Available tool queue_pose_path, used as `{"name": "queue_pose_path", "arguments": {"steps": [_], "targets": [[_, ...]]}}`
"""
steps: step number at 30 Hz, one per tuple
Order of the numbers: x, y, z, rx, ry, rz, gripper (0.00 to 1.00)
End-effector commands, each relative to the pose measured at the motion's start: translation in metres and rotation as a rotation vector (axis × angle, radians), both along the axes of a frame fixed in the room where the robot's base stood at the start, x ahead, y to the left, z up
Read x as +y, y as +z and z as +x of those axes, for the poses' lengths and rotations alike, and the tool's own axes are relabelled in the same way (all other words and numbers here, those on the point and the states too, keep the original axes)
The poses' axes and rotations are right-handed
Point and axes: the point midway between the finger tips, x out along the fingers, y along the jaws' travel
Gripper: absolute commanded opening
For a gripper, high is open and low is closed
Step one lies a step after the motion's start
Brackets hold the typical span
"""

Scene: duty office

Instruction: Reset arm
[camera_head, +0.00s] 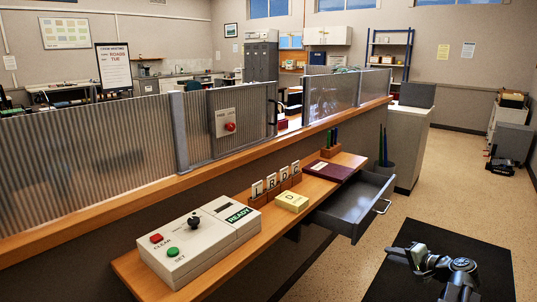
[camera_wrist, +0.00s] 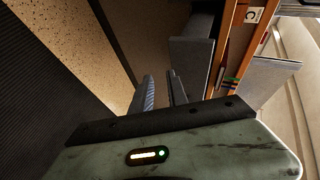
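My arm (camera_head: 455,270) is at the lower right of the head view, folded low above a black surface and right of the open drawer. My gripper (camera_wrist: 161,88) shows in the wrist view as two dark fingers with a narrow gap between them. Nothing is seen between the fingers. The gripper is clear of the counter and the drawer. In the head view its fingers are too small to make out well.
A wooden counter (camera_head: 222,262) holds a control box (camera_head: 200,243), letter cards (camera_head: 272,184), a yellow block (camera_head: 292,201) and a dark red book (camera_head: 329,171). A grey drawer (camera_head: 350,207) stands open. A bin with pens (camera_head: 377,177) is behind it.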

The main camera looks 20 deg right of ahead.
Motion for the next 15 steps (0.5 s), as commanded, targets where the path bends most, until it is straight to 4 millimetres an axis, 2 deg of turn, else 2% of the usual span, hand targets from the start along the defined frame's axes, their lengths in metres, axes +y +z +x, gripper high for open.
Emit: {"name": "queue_pose_path", "arguments": {"steps": [1,2,3,5,6,7,9,12,15], "targets": [[0.031,0.009,0.014,0.043,0.064,-0.018,0.2],[0.05,0.009,0.022,0.073,0.104,-0.033,0.2],[0.079,0.009,0.032,0.119,0.166,-0.056,0.2],[0.129,0.01,0.044,0.201,0.274,-0.102,0.2],[0.164,0.011,0.05,0.262,0.352,-0.14,0.2],[0.191,0.011,0.052,0.309,0.409,-0.171,0.2],[0.248,0.012,0.053,0.413,0.54,-0.252,0.2],[0.32,0.019,0.042,0.556,0.711,-0.384,0.2],[0.377,0.03,0.024,0.684,0.855,-0.531,0.2]]}}
